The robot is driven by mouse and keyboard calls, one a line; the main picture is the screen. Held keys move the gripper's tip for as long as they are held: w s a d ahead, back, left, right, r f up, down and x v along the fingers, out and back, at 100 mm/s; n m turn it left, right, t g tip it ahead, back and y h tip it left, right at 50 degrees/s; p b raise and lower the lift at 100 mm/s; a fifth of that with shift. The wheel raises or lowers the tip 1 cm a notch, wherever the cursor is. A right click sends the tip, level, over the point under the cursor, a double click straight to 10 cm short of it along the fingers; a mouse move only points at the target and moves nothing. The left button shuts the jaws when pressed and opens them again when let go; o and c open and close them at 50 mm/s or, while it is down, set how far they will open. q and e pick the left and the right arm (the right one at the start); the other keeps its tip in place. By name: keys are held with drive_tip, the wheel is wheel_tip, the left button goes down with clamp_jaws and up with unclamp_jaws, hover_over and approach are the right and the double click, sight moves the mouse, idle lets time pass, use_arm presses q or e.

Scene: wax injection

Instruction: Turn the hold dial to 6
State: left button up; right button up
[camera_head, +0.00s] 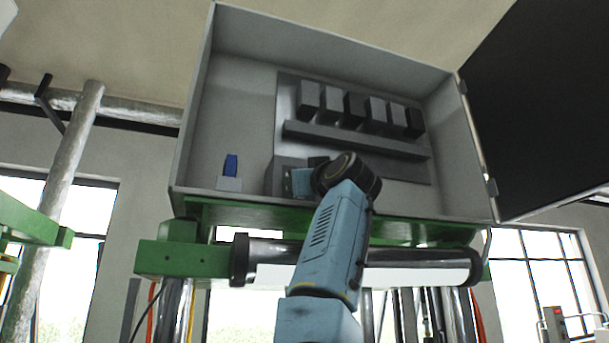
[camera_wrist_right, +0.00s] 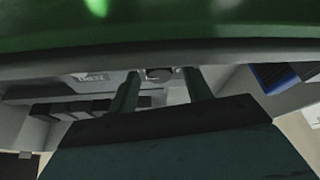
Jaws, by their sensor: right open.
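My right gripper (camera_wrist_right: 163,80) is in the right wrist view, its two dark fingers apart. A small dark, rounded part (camera_wrist_right: 158,73) shows between the fingertips; it may be the hold dial, but no number or pointer can be read on it. I cannot tell whether the fingers touch it. In the head view my right arm reaches up into the open grey cabinet (camera_head: 232,110), and its wrist hides most of the gripper and what lies behind it. A dark grey box (camera_head: 277,176) shows just left of the wrist. My left gripper is not in view.
Several dark modules (camera_head: 355,108) stand in a row above a grey ledge (camera_head: 350,139) on the cabinet's back panel. A blue part (camera_head: 231,165) on a pale block sits at lower left. The black door (camera_head: 540,100) hangs open at right. A green beam (camera_head: 160,259) runs below.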

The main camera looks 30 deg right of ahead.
drive_tip(key=shift+c, duration=0.7)
drive_tip(key=c, duration=0.8)
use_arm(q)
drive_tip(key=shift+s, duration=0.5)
